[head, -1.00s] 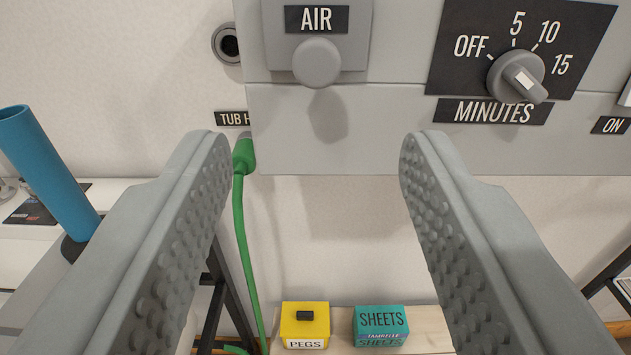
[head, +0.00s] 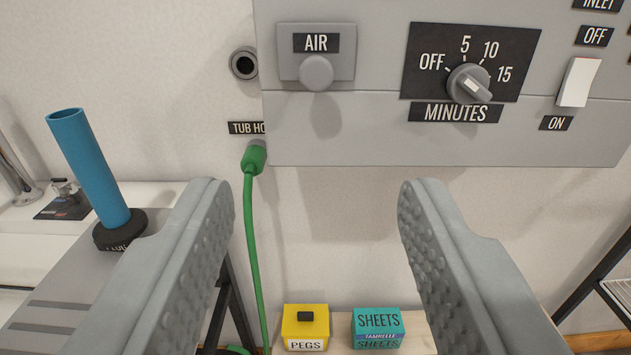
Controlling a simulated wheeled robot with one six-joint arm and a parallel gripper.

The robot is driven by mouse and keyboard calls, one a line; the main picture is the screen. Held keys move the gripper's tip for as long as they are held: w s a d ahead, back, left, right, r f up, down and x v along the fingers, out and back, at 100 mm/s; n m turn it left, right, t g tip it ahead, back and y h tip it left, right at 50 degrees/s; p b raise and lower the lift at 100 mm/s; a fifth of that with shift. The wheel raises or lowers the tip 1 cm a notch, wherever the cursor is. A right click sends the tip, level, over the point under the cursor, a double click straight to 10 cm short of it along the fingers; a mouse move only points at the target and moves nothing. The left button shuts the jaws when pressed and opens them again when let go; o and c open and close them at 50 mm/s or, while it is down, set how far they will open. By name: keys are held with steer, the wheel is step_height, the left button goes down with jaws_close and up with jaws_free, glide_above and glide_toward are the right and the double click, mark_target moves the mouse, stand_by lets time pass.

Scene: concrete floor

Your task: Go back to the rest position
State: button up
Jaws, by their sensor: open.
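My gripper (head: 315,185) is open and empty, its two grey studded fingers wide apart in the lower half of the head view. Ahead of it and above is a grey wall panel (head: 345,140). The panel carries a round AIR knob (head: 316,73) and a MINUTES dial (head: 469,84) whose pointer is turned to the lower right, past the 15 mark. A white rocker switch (head: 577,82) sits at the right between OFF and ON labels. The fingers are apart from all of these.
A green hose (head: 251,220) hangs left of the panel. A blue tube (head: 88,165) stands on a dark base at left. A yellow PEGS box (head: 305,322) and teal SHEETS box (head: 378,340) sit low on a wooden surface. A dark-framed rack (head: 595,275) stands at right.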

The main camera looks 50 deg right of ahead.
steer(key=s+a+r+n+t+y, duration=0.3)
steer(key=s+a+y, duration=0.15)
steer(key=a, duration=0.55)
steer(key=s+a+r+n+t+y, duration=0.35)
steer(key=s+a, duration=0.25)
steer(key=a, duration=0.5)
steer(key=s+a+f+n+y, duration=0.1)
steer(key=s+a+f+y, duration=0.2)
steer(key=s+a, duration=0.3)
steer(key=s+a+f+n+y, duration=0.2)
steer(key=s+a, duration=0.3)
steer(key=s, duration=0.5)
steer(key=shift+s+a+f+g+y, duration=0.25)
steer(key=shift+a+f+g+y, duration=0.15)
steer(key=shift+f, duration=0.15)
steer(key=shift+n, duration=0.25)
